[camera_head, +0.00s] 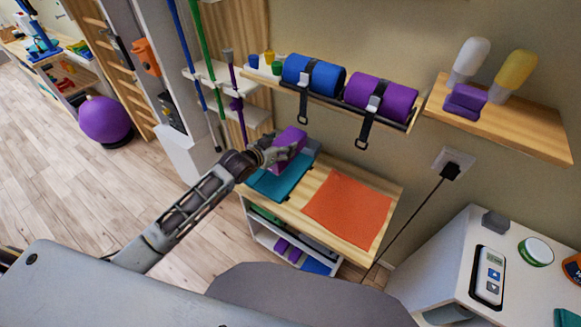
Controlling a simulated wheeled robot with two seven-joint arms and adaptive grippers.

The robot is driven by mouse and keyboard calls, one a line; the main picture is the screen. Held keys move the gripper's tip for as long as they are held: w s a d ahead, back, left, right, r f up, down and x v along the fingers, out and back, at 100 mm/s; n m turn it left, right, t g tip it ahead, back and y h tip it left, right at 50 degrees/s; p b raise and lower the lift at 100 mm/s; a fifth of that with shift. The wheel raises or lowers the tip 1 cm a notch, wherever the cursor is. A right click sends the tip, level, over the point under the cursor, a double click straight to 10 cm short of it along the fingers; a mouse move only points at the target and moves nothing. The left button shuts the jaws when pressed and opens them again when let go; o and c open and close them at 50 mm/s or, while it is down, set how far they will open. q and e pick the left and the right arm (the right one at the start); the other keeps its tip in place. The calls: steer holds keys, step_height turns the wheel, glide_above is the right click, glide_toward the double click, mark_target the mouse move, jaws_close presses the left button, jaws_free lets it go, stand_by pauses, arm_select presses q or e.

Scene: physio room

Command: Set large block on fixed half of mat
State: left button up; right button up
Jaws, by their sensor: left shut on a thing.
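A large purple block (291,139) is in my left gripper (279,154), which comes in from the left and is shut on it. The block is at the back of a teal mat (270,185) on the wooden bench top; I cannot tell if it touches the mat or hangs just above it. The gripper hides part of the block and the mat's back left part. An orange mat (347,212) lies flat to the right of the teal one, with bare wood between them. Which part is the fixed half is not clear. My right gripper is not in view.
A grey piece (310,149) is close behind the block. Above hangs a rack (330,103) with blue (312,75) and purple (381,97) rolls and dangling straps. A white cabinet (460,245) stands right. The orange mat is bare.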

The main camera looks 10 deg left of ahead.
arm_select(q)
steer(key=shift+w, duration=0.2)
steer(key=shift+r, duration=0.1)
glide_above(283, 175)
steer(key=shift+f, duration=3.15)
steer(key=shift+f, duration=1.95)
steer(key=o, duration=1.3)
